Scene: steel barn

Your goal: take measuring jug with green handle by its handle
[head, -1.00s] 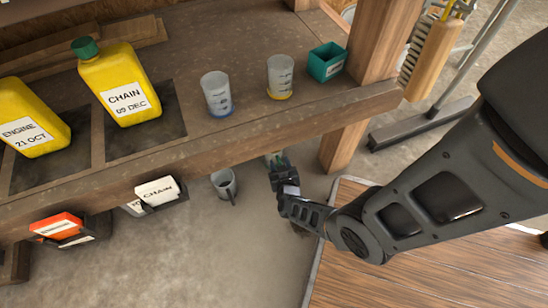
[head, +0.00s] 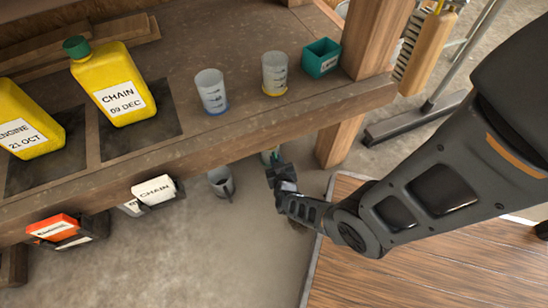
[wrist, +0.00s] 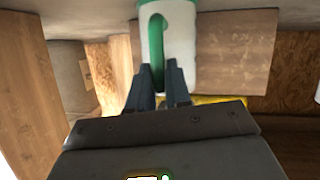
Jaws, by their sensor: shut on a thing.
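The measuring jug with the green handle (wrist: 182,42) shows at the top middle of the wrist view, with a whitish body and a green rim. Its green handle (wrist: 157,48) runs down between the dark fingers of my gripper (wrist: 159,88), which is shut on it. In the head view my gripper (head: 274,165) is just below the front edge of the bench. Only a small pale green part of the jug (head: 268,155) shows there; the bench edge and my gripper hide the rest.
The wooden bench (head: 240,133) holds yellow jugs (head: 112,85), two clear measuring cups (head: 211,91) and a teal box (head: 321,58). A grey mug (head: 221,182) is below the bench edge. A wooden post (head: 343,140) stands right of my gripper.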

